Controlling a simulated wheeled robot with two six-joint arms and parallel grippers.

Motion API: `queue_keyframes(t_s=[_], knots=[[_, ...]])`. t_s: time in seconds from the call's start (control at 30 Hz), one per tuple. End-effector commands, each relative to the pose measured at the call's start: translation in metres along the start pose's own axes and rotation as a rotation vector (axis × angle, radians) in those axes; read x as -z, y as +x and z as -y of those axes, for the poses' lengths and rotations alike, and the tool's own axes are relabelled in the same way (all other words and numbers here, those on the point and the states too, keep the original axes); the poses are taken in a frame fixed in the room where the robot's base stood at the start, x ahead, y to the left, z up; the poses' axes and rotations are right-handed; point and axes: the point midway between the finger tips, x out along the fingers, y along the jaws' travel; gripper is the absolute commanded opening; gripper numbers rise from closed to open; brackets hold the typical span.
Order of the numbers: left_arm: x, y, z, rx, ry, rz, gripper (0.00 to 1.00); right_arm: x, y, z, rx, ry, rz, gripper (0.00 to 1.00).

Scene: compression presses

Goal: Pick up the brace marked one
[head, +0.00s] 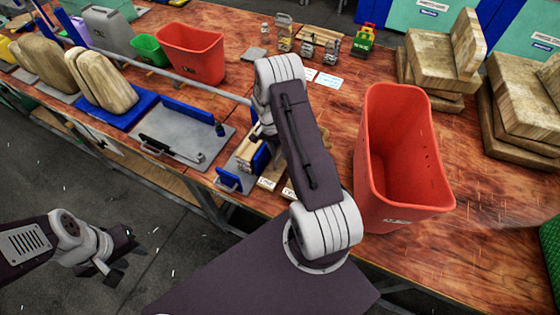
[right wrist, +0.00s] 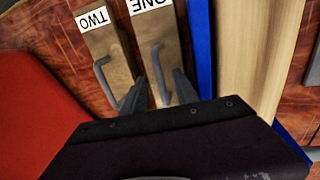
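The brace marked ONE (right wrist: 158,32) is a flat brown block with a white label and a grey handle, lying on the table in the right wrist view. The similar brace marked TWO (right wrist: 103,42) lies just left of it. My right gripper (right wrist: 160,80) is open, its fingers on either side of brace ONE's handle; I cannot tell whether they touch it. In the head view my right arm hides most of both braces, leaving their labelled ends near the front table edge. My left gripper (head: 124,256) is open and empty, off the table at lower left.
A red bin (head: 372,150) stands right of my right arm. A blue bar (right wrist: 201,45) and a pale wooden piece (right wrist: 246,50) lie right of brace ONE. A grey press plate (head: 180,145) is to the left. Wooden blocks (head: 440,60) stand at the back right.

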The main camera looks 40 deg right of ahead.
Motion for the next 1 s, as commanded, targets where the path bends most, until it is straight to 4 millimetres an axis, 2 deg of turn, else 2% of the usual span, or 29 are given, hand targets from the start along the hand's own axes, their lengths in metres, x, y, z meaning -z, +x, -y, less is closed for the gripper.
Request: queue_keyframes(t_s=[0.13,0.37,0.47,0.5,1.0], knots=[[0.001,-0.006,0.0,0.0,0.0,0.0,0.36,0.0,0.018,0.0,0.0,-0.001,0.0,0.36],[0.001,-0.005,0.0,0.0,0.0,0.0,0.36,0.001,0.021,0.0,0.002,0.0,-0.002,0.36],[0.001,-0.005,0.0,0.0,0.0,0.0,0.36,0.001,0.021,0.0,0.001,0.0,-0.002,0.11],[0.001,-0.005,0.0,0.0,0.0,0.0,0.36,0.001,0.021,0.0,0.001,0.0,-0.001,0.0],[0.001,-0.005,0.0,0.0,0.0,0.0,0.36,0.001,0.021,0.001,0.002,0.0,-0.002,0.0]])
